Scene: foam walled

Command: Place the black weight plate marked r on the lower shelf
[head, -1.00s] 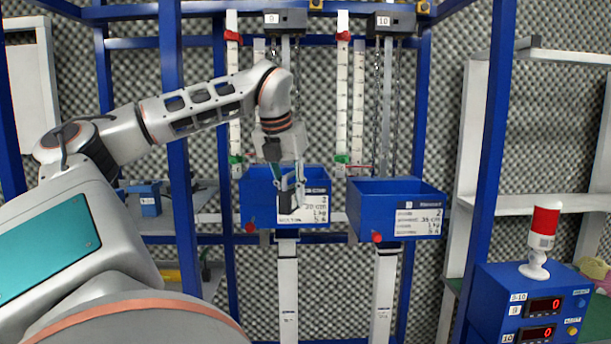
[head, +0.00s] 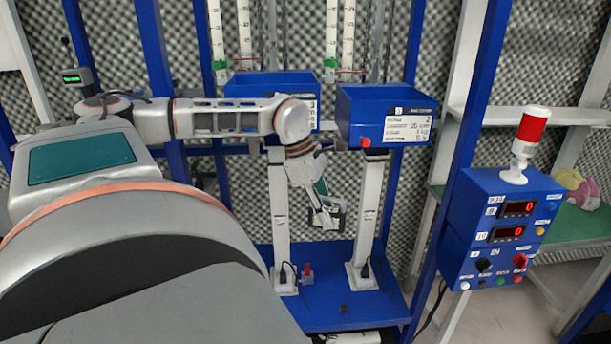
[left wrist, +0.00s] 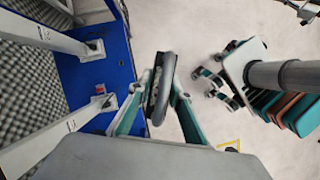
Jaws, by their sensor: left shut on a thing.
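My left gripper (head: 326,222) is shut on a dark round weight plate. It hangs in front of the rack's white posts, below the blue bins. In the left wrist view the gripper (left wrist: 160,118) has a teal-and-white finger on each side of the plate (left wrist: 165,75), which shows nearly edge-on. The marking r cannot be read. A low blue platform (head: 325,318) lies below and behind the gripper; it also shows at the left of the left wrist view (left wrist: 78,82). I cannot tell whether this is the lower shelf. My right gripper is not in view.
Two blue bins (head: 362,112) with labels sit above on white posts (head: 280,225). A blue control box (head: 495,225) with a red-topped lamp (head: 530,135) stands at right. Behind it is a green-topped shelf (head: 585,222). Pale floor is open in the left wrist view.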

